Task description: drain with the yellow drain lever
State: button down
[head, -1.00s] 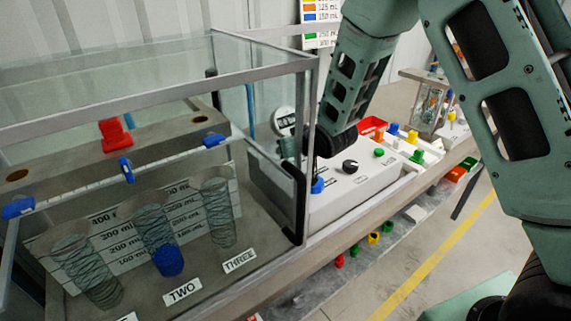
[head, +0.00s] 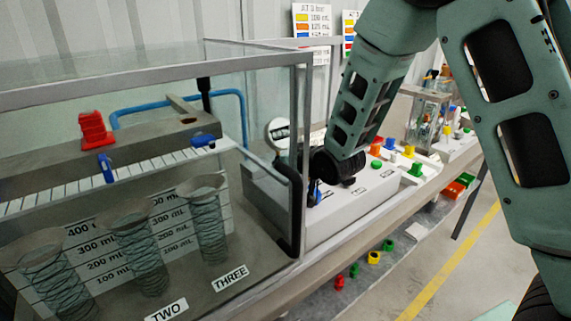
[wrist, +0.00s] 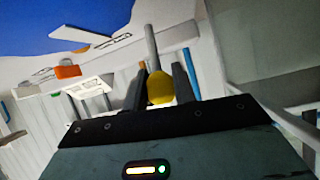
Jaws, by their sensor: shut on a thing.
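In the wrist view, the yellow drain lever (wrist: 160,88) has a rounded yellow knob on a pale grey rod. My gripper (wrist: 160,78) is shut on this knob, one dark finger on each side. In the head view, my wrist is by the right end of the glass tank (head: 307,90), in front of the white control box (head: 350,208). There my fingers and the lever are hidden behind my wrist and the tank's dark corner post. Inside the tank, clear tubes stand before a mL scale; the one at TWO (head: 140,255) shows no blue liquid.
A red block (head: 95,130) sits on the grey beam in the tank. A blue knob (head: 315,192) is beside my wrist on the control box. Coloured caps (head: 408,152) stand on a white tray to the right. The floor in front is open.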

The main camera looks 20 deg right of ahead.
jog(key=c, duration=1.1)
grip_release()
jog(key=shift+c, duration=0.2)
jog(key=shift+s, duration=0.15)
jog(key=b+v, duration=0.3)
jog(key=v, duration=0.8)
jog(key=shift+s+d, duration=0.15)
jog(key=shift+s, duration=0.2)
jog(key=b, duration=0.2)
jog(key=shift+s+r+b, duration=0.1)
jog(key=shift+s+b, duration=0.2)
jog(key=shift+b+v, duration=1.75)
jog(key=shift+v, duration=0.75)
jog(key=shift+r, duration=0.1)
